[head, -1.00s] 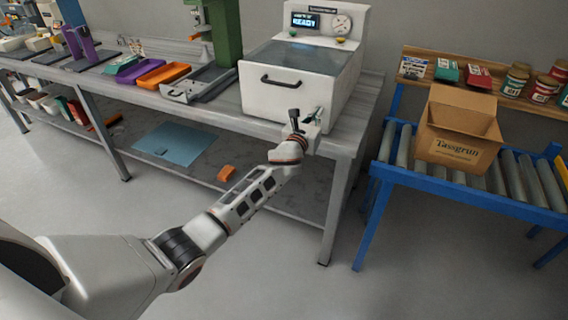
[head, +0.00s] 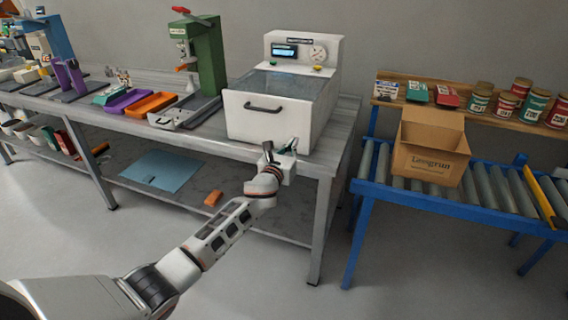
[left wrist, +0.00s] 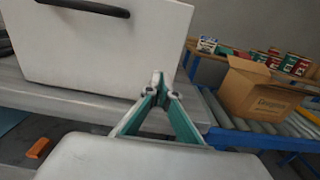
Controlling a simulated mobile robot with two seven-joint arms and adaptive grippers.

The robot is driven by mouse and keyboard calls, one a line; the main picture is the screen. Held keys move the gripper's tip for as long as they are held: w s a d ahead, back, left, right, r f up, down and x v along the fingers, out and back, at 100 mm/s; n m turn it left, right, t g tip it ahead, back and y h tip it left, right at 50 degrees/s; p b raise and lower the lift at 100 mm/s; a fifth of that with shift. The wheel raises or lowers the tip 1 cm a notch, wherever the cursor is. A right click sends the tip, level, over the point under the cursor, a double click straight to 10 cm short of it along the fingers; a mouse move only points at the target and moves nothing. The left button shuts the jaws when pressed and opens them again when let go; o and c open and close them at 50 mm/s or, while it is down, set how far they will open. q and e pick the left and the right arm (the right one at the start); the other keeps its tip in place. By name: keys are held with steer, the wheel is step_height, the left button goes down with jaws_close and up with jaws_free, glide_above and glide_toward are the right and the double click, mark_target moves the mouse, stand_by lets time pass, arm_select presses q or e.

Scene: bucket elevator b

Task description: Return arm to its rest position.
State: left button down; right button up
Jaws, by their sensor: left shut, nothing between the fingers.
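My left arm comes in from the lower left in the head view. Its gripper (head: 280,149) is in front of the white machine (head: 266,117), near the bench's front edge. In the left wrist view the gripper (left wrist: 158,80) has its fingertips together with nothing between them. The machine's white front and dark handle (left wrist: 88,7) stand beyond it to the upper left. The gripper is apart from the handle. My right gripper is not in view.
The grey bench (head: 338,140) holds the machine, a green press (head: 207,55) and several trays. To the right, a blue-framed roller conveyor (head: 490,197) carries an open cardboard box (head: 431,155). Behind it, a wooden shelf (head: 447,104) holds several cans and small boxes. The floor in front is clear.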

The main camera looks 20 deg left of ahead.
arm_select(q)
steer(key=s+f+n+g, duration=0.2)
steer(key=s+f+n, duration=0.6)
steer(key=s, duration=0.8)
steer(key=s+f+n+g+h+p, duration=0.1)
steer(key=s+f+n+g, duration=0.1)
steer(key=s+f+n, duration=0.7)
steer(key=s+f+n+g+p, duration=0.1)
steer(key=s+f+n+g, duration=0.2)
steer(key=s+f+n, duration=0.5)
steer(key=s+n, duration=0.7)
steer(key=s, duration=0.8)
steer(key=shift+s+f+n+h, duration=0.2)
steer(key=shift+f+n+h, duration=0.1)
steer(key=shift+f+n, duration=0.1)
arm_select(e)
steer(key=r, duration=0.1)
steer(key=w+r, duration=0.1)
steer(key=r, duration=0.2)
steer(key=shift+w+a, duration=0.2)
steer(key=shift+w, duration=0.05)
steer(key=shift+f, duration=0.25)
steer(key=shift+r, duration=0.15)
